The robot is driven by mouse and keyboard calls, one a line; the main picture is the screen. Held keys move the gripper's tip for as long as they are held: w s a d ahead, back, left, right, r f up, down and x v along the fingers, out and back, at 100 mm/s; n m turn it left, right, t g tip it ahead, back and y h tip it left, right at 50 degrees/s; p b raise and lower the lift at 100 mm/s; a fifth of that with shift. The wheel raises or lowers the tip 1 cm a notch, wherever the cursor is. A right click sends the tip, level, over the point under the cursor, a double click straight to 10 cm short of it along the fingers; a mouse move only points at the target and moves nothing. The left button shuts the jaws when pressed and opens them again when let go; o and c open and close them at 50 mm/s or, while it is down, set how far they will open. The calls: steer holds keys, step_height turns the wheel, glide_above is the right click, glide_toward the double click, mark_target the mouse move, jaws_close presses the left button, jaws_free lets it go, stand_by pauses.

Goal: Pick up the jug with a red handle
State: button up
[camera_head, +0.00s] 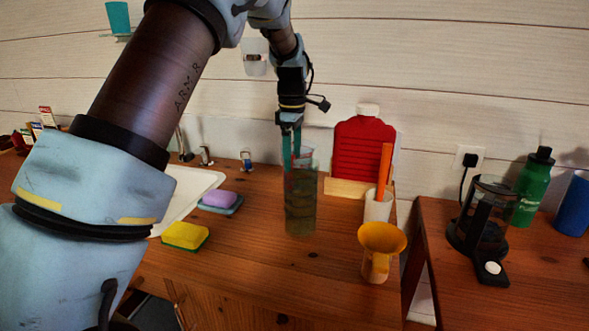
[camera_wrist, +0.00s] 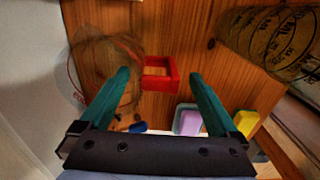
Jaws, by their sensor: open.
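The jug (camera_wrist: 100,75) is clear and hard to make out at the left of the wrist view. Its red handle (camera_wrist: 160,74) is a square loop that shows between my fingertips. In the head view the jug is mostly hidden behind a tall clear glass container; a bit of red (camera_head: 307,153) shows near my fingers. My gripper (camera_head: 291,150) points down above the counter, with teal fingers. In the wrist view my gripper (camera_wrist: 159,76) is open and empty, one finger on each side of the handle. I cannot tell whether the fingers are level with it.
The tall glass container (camera_head: 300,208) stands in front of the jug. Sponges (camera_head: 185,235) and a sink (camera_head: 190,190) are left. The wall is close behind.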

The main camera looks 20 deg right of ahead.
steer(key=shift+w+a+f+p, duration=0.15)
steer(key=shift+f+p, duration=0.35)
steer(key=shift+f, duration=1.25)
steer(key=shift+w+a+f+p, duration=0.15)
steer(key=shift+f+p, duration=0.3)
steer(key=shift+f, duration=1.3)
steer(key=shift+s, duration=0.1)
steer(key=shift+c, duration=0.3)
jaws_close()
